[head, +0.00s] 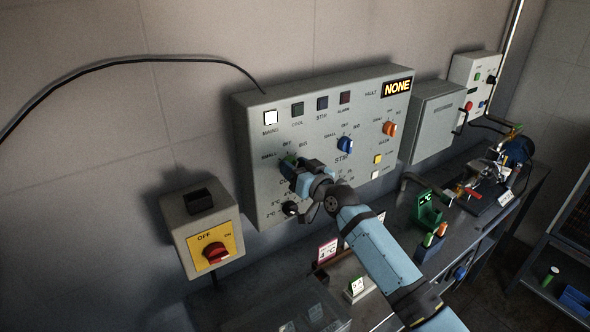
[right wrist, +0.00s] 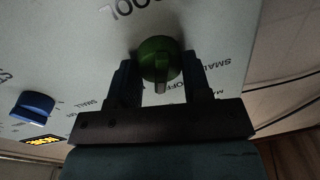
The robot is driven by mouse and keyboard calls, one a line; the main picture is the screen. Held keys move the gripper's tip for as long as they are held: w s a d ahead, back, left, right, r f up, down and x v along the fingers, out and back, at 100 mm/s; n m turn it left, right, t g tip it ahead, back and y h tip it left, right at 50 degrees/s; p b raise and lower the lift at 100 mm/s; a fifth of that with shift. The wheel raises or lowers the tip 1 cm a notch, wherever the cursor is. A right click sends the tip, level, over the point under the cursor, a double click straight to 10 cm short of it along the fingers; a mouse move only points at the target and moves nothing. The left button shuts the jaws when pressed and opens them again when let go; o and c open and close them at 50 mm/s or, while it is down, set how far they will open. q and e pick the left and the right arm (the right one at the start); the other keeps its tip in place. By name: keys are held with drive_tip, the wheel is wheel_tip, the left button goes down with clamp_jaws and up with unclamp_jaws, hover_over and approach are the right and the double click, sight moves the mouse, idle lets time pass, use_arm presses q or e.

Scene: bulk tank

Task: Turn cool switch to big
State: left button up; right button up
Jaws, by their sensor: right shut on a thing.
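The cool switch is a green knob on the grey control panel (head: 330,115). In the head view only a sliver of the knob (head: 291,160) shows behind my right gripper (head: 296,172). In the right wrist view the green knob (right wrist: 157,58) sits between the two dark fingers of my right gripper (right wrist: 158,75), which is shut on it. The knob's ridge points down in that view, near the upside-down OFF label. SMALL is to the right of it there; the BIG label is hidden. My left gripper is out of view.
A blue knob (head: 345,145) and an orange knob (head: 389,128) are on the same panel to the right. The bench below holds a green stand (head: 428,212) and small signs.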

drive_tip(key=m, duration=0.5)
drive_tip(key=shift+f, duration=0.15)
drive_tip(key=shift+m, duration=0.5)
drive_tip(key=o, duration=0.9)
drive_tip(key=shift+t, duration=0.3)
drive_tip(key=b+v, duration=0.1)
drive_tip(key=v, duration=1.2)
drive_tip(key=shift+s+d+b, duration=0.2)
drive_tip(key=shift+s+b, duration=0.15)
drive_tip(key=shift+s, duration=0.05)
